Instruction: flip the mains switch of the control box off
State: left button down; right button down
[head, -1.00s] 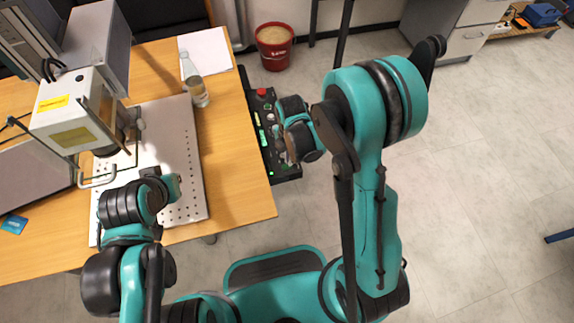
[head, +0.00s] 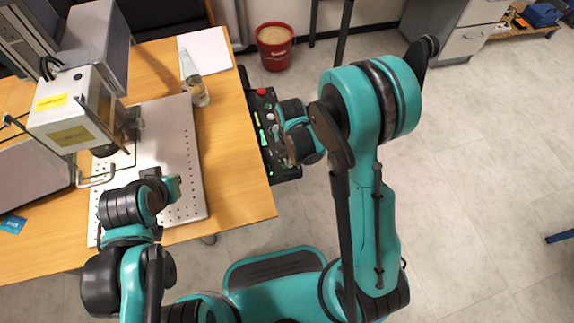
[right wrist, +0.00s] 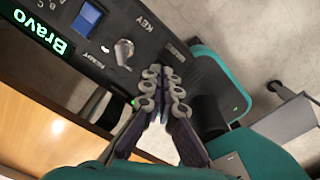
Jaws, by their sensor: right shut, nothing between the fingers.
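The black control box (head: 258,105) hangs at the right edge of the table, with a red button on top and green lights along its face. In the right wrist view the control box panel (right wrist: 50,12) shows a green "Bravo" display, a blue button and a round key knob. My right gripper (right wrist: 165,74) is shut and empty, its fingertips close to the panel beside the key knob. The fingertips partly cover a label, and I cannot make out the mains switch behind them. Contact cannot be told. My left gripper (head: 172,186) is over the perforated plate; its fingers are unclear.
The perforated metal plate (head: 180,135) lies on the wooden table (head: 232,195) under the laser head (head: 75,115). A clear bottle (head: 198,92) stands near the box. A red bucket (head: 273,50) is on the floor behind.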

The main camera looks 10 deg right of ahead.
jog(key=shift+f, duration=0.2)
jog(key=shift+r+p, duration=2.45)
jog(key=shift+r, duration=1.1)
jog(key=s+d+r+m+t, duration=0.2)
jog(key=s+r+m, duration=0.3)
jog(key=r+m, duration=0.5)
jog(key=s+d+r+m+t, duration=0.2)
jog(key=s+r+m+t, duration=0.3)
jog(key=r+m, duration=0.4)
jog(key=shift+s+d+r+m, duration=0.15)
jog(key=shift+d+r+m, duration=0.25)
jog(key=shift+m, duration=2.3)
